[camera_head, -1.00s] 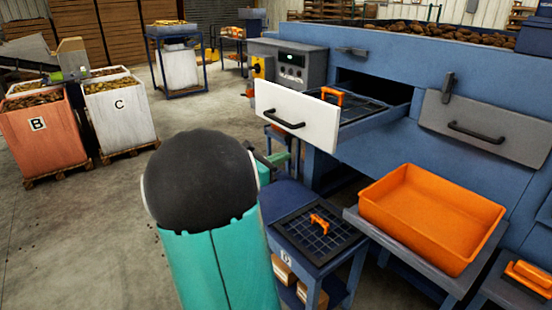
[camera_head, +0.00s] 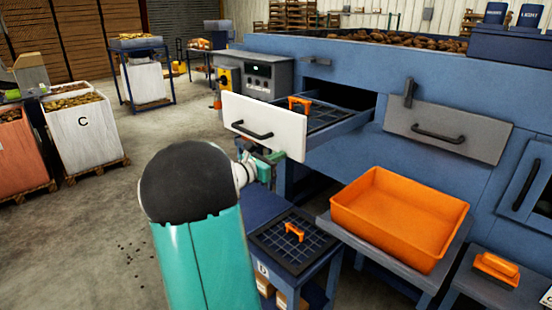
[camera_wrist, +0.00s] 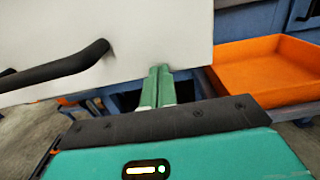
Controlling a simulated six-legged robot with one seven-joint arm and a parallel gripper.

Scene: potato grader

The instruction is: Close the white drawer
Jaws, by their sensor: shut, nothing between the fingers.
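The white drawer (camera_head: 283,130) sticks out of the blue grader (camera_head: 370,95), pulled open, with its black bar handle (camera_head: 252,130) on the front. Inside it lies a dark grid screen with an orange handle (camera_head: 299,104). My gripper (camera_wrist: 159,78) is shut and empty in the wrist view. Its green fingers point at the lower edge of the white drawer front, to the right of the black handle (camera_wrist: 55,70). I cannot tell whether the fingertips touch the panel. In the head view my own arm hides most of the gripper, which is just below the drawer front.
An orange tray (camera_head: 400,225) rests on a stand below. A small blue table with a grid screen (camera_head: 290,240) stands under the open drawer.

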